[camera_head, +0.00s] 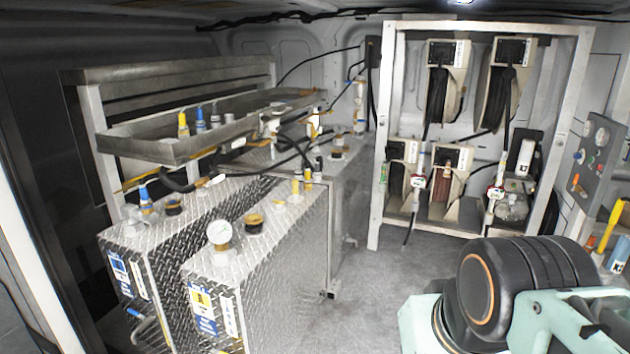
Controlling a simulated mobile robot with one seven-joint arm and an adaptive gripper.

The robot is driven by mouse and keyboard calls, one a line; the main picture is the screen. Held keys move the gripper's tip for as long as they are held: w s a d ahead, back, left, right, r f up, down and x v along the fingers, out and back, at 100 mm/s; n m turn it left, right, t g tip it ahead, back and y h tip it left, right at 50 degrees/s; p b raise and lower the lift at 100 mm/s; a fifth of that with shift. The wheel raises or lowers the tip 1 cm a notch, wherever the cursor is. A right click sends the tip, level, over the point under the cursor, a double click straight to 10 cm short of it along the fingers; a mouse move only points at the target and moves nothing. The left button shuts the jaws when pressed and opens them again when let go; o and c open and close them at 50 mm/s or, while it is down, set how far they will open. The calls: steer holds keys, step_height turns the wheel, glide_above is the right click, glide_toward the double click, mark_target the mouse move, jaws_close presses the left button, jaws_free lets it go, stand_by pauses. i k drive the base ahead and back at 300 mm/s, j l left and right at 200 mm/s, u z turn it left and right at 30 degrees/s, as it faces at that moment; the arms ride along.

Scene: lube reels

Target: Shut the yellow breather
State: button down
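Two diamond-plate tanks stand at the left. The nearer tank (262,270) has a yellow-and-blue label (202,306) on its front. On its top are a round white gauge (220,233), a dark cap with an amber-brown top (253,221), and small yellow fittings (296,187) toward the back. I cannot tell which of these is the yellow breather, or whether it is open or shut. The tank behind it has a blue fitting (146,199) and a dark cap (174,206). My gripper cannot be made out; only my arm's pale green and black links show at the lower right.
A metal tray (165,149) with yellow and blue fittings hangs above the tanks. A white-framed rack (381,130) of hose reels stands at the back. A grey control panel (603,150) is at the right. The floor (385,285) between tanks and arm looks clear.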

mark_target(278, 203)
steer(key=i+l+z, duration=0.55)
steer(key=z, duration=0.2)
steer(key=i+l, duration=0.1)
steer(key=i, duration=0.5)
steer(key=i+l, duration=0.1)
steer(key=i, duration=0.45)
steer(key=i+u, duration=0.35)
steer(key=i+l+u, duration=0.15)
steer(key=i+u, duration=0.25)
steer(key=i, duration=0.15)
steer(key=i+j+u, duration=0.1)
steer(key=i+u, duration=0.25)
steer(key=u, duration=0.15)
steer(key=i+l+u, duration=0.1)
steer(key=i+u, duration=0.4)
steer(key=i+j+u, duration=0.15)
steer(key=i+u, duration=0.55)
steer(key=i, duration=0.1)
